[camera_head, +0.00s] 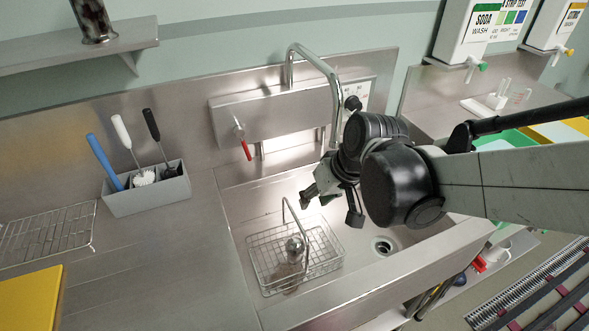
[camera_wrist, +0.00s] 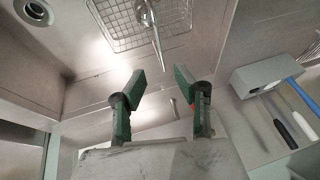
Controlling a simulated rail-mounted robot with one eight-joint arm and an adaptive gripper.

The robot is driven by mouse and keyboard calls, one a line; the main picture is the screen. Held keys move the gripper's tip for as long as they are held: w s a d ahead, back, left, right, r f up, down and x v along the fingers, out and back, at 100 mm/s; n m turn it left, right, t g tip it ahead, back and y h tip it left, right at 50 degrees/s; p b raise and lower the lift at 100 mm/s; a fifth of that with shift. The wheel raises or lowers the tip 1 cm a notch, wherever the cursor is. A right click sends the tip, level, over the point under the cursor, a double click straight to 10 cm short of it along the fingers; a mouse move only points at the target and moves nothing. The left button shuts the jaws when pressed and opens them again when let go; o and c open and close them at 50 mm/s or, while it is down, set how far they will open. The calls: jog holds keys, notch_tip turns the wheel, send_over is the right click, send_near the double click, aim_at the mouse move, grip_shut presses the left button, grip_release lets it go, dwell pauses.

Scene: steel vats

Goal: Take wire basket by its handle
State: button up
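The wire basket (camera_head: 258,262) sits in the steel sink with its thin arched handle (camera_head: 298,218) standing up over it. A round shiny metal item (camera_head: 295,246) is inside the basket. My gripper (camera_head: 333,206) is above the sink, up and to the right of the handle in the head view, apart from it. In the wrist view, the basket (camera_wrist: 112,22) is at the top and the handle (camera_wrist: 156,42) lies beyond my gripper (camera_wrist: 160,80). The two green fingers are spread with nothing between them.
A curved faucet (camera_head: 318,62) rises behind my gripper, and a red-handled tap (camera_head: 243,140) is on the back panel. A grey brush holder (camera_head: 148,192) stands on the left counter beside a wire rack (camera_head: 48,232). The drain (camera_head: 382,246) is right of the basket.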

aim_at(295, 217)
jog(key=shift+b+x, duration=0.65)
jog(key=shift+x, duration=3.8)
jog(key=shift+w+x, duration=0.15)
jog(key=shift+x, duration=0.75)
jog(key=shift+w+x, duration=0.15)
jog(key=shift+x, duration=0.75)
jog(key=shift+w+a+f, duration=0.2)
jog(key=shift+f, duration=0.4)
jog(key=shift+f+b, duration=0.25)
jog(key=shift+b, duration=0.35)
jog(key=shift+c, duration=0.4)
grip_shut()
